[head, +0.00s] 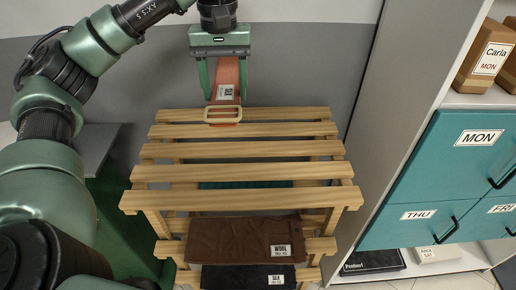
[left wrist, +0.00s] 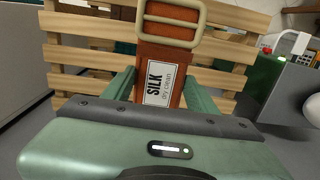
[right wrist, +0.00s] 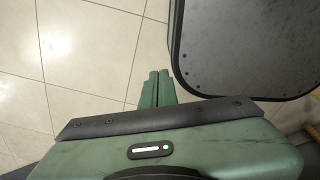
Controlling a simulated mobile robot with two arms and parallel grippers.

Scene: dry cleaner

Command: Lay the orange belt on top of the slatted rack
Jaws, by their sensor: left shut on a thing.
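The orange belt (head: 227,76) hangs from my left gripper (head: 224,88) at the far edge of the slatted rack's top. It has a pale buckle (head: 223,114) and a SILK label, also readable in the left wrist view (left wrist: 158,84). My left gripper is shut on the belt, with a finger on each side. The buckle end overlaps the rear slats of the wooden slatted rack (head: 240,150) in the head view; I cannot tell whether it touches them. The top slats are bare. My right gripper (right wrist: 157,88) shows only in the right wrist view, fingers together and empty, above the tiled floor.
A folded brown WOOL cloth (head: 230,240) and a black SILK one (head: 247,277) lie on lower shelves of the rack. A teal item (head: 245,184) shows below the top slats. Teal lockers (head: 450,170) stand to the right, behind a grey panel (head: 395,110).

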